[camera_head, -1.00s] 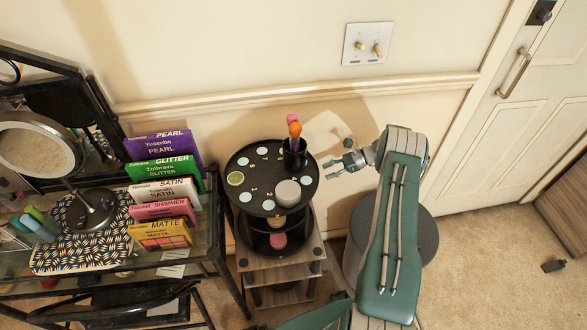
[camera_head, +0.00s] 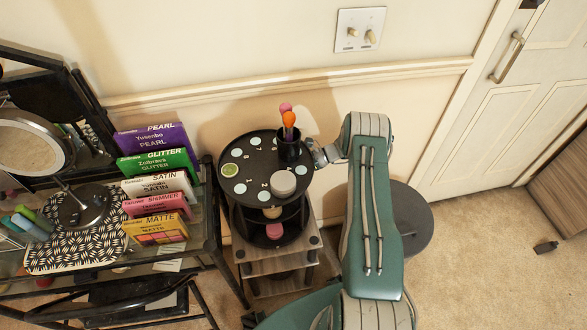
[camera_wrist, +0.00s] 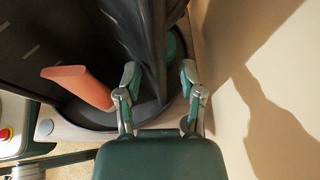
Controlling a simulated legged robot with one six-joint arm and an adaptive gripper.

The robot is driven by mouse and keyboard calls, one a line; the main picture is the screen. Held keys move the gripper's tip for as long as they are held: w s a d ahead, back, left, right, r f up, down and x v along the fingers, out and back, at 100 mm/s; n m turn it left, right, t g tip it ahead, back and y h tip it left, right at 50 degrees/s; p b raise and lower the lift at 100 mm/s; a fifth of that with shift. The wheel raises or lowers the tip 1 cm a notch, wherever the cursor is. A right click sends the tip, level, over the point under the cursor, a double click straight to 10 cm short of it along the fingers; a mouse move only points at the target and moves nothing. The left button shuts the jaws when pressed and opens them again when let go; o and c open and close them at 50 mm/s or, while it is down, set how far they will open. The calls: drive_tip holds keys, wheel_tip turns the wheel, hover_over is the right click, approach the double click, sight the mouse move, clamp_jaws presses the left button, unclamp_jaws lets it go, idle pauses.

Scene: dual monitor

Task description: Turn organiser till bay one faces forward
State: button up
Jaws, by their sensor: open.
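The organiser (camera_head: 250,200) is a black round tiered stand in the head view, with pale discs and small numbers on its top; I cannot tell which number faces forward. It also fills the upper left of the wrist view (camera_wrist: 35,45). My gripper (camera_head: 314,152) is at its right rim, beside the black brush cup (camera_head: 289,150). In the wrist view my gripper (camera_wrist: 159,75) is open, its two fingers on either side of a dark upright part of the organiser. I cannot tell whether they touch it. The fingertips are partly hidden in the head view.
A round grey jar (camera_head: 283,183) stands on the organiser top. The organiser stands on a small wooden stand (camera_head: 262,270). At left a glass table holds a mirror (camera_head: 28,150) and several colour-labelled palettes (camera_head: 155,166). The wall is close behind.

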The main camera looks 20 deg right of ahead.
clamp_jaws()
drive_tip(key=shift+w, duration=0.15)
drive_tip(key=shift+w+a, duration=0.6)
drive_tip(key=shift+w, duration=0.1)
drive_tip(key=shift+w+a, duration=1.3)
drive_tip(key=shift+a, duration=0.1)
drive_tip(key=c, duration=0.5)
unclamp_jaws()
drive_tip(key=shift+a, duration=0.1)
drive_tip(key=o, duration=0.5)
